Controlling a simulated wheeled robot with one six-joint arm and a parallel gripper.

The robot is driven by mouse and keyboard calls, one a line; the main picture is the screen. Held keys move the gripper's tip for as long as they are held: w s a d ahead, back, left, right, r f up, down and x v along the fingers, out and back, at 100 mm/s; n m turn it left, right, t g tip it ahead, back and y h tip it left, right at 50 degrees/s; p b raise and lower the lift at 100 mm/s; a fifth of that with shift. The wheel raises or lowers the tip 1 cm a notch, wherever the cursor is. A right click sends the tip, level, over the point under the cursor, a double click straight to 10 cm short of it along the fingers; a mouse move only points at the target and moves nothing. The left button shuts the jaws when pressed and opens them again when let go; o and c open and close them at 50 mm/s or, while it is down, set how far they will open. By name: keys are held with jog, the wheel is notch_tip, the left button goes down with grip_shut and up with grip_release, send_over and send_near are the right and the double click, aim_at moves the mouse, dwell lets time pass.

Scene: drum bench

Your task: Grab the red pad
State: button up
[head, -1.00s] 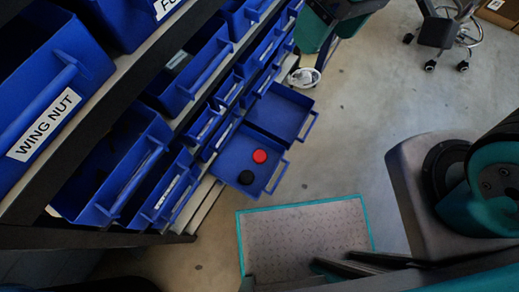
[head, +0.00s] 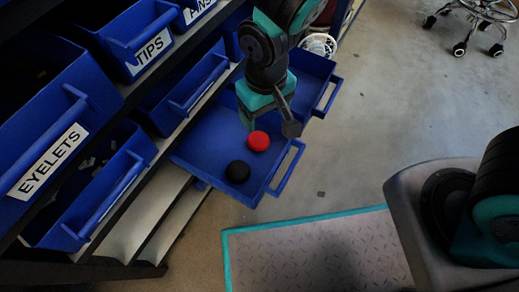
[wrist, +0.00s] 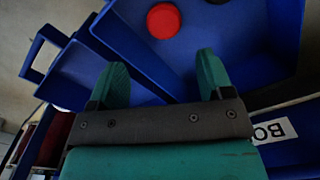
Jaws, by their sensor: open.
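The red pad (head: 258,141) is a small round disc lying in an open blue drawer (head: 198,150), beside a black pad (head: 237,171). My gripper (head: 270,126) hangs over the far part of this drawer in the head view, just beyond the red pad. In the wrist view, the gripper's two teal fingers (wrist: 162,80) are apart with nothing between them. The black pad is only partly visible at the top edge of the wrist view.
A second open blue drawer (head: 327,97) adjoins behind. Labelled blue bins, such as EYELETS (head: 50,160) and TIPS (head: 150,52), fill the rack at left.

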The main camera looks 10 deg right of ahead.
jog(key=b, duration=0.5)
send_over(260, 141)
jog(key=f, duration=0.7)
jog(key=shift+s+d+f, duration=0.15)
jog(key=shift+s+d, duration=0.1)
jog(key=shift+d, duration=0.1)
jog(key=f+b, duration=0.4)
jog(key=f, duration=0.1)
jog(key=shift+w+a, duration=0.3)
jog(key=shift+a, duration=0.05)
jog(key=shift+c, duration=0.5)
jog(key=c, duration=0.6)
